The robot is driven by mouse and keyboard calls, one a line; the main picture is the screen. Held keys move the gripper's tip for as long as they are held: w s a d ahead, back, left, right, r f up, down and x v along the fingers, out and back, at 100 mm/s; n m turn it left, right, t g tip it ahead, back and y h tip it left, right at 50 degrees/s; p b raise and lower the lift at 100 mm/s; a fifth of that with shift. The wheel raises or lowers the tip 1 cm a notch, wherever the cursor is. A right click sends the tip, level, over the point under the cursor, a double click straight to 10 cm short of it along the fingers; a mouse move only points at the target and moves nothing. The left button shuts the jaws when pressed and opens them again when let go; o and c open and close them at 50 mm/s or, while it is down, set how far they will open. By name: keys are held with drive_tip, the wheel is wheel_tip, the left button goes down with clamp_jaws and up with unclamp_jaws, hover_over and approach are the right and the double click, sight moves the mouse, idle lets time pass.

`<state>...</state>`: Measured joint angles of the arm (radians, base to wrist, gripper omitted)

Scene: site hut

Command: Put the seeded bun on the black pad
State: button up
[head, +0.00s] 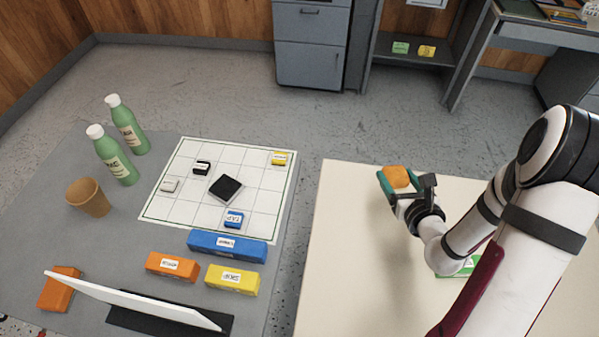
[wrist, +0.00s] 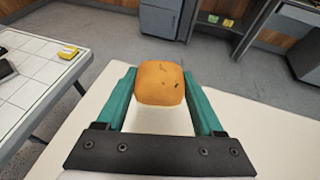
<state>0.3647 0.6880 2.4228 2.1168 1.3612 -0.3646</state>
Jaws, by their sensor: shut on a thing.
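My gripper (head: 404,184) is shut on the orange-brown seeded bun (head: 396,176) and holds it over the cream table at the right. In the wrist view the bun (wrist: 160,83) sits between the two green fingers, with a few dark specks on its face. The black pad (head: 225,187) lies on the white gridded board on the grey table, to the left of my gripper and apart from it. In the wrist view a dark piece at the left edge may be the pad; I cannot tell.
The white gridded board (head: 182,208) also bears small black, white, yellow and blue blocks. Blue (head: 227,245), orange (head: 172,266) and yellow (head: 232,280) blocks lie in front of it. Green bottles (head: 112,155) and a brown cup (head: 88,197) stand left. A floor gap separates the tables.

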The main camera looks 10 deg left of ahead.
drive_tip(key=w+a+r+n+g+y, duration=0.1)
drive_tip(key=a+n+y, duration=0.2)
drive_tip(key=a, duration=0.4)
drive_tip(key=w+a+n+g+y, duration=0.2)
drive_tip(key=a, duration=0.5)
drive_tip(key=n+g+y, duration=0.4)
drive_tip(key=n+g, duration=0.1)
drive_tip(key=n, duration=0.1)
hover_over(227, 187)
drive_tip(key=f, duration=0.5)
drive_tip(key=shift+d+f, duration=0.25)
drive_tip(key=shift+d, duration=0.1)
drive_tip(key=shift+m, duration=0.3)
drive_tip(key=f, duration=0.4)
drive_tip(key=shift+s+a, duration=0.1)
drive_tip(key=shift+a, duration=0.2)
drive_tip(key=shift+f, duration=0.2)
drive_tip(key=shift+f, duration=0.1)
drive_tip(key=o, duration=1.4)
drive_tip(key=shift+c, duration=0.2)
